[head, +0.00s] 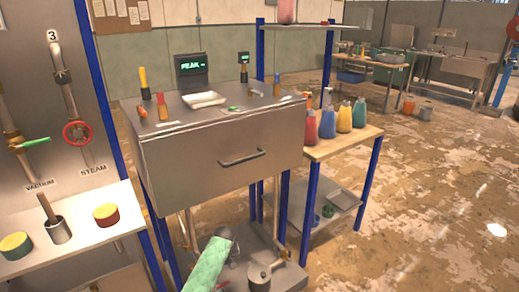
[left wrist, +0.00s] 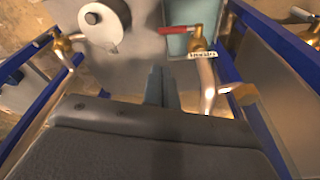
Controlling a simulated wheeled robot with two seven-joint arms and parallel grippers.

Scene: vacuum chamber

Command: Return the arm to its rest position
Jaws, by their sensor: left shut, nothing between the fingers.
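My left gripper (left wrist: 161,75) shows in the left wrist view, with its dark fingers together and nothing between them. The fingers point toward a grey surface among pipes and blue posts. A red-handled brass valve (left wrist: 198,44) with a label lies just beyond and right of the fingertips. A white round part (left wrist: 100,22) is beyond them to the left. In the head view, I cannot clearly make out the gripper near the bottom middle. My right gripper shows in neither view.
The metal chamber (head: 215,160) with a front handle stands in the middle. Coloured bottles (head: 327,122) stand on the side table to its right. A metal pot (head: 262,275) is low down. Open floor lies right.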

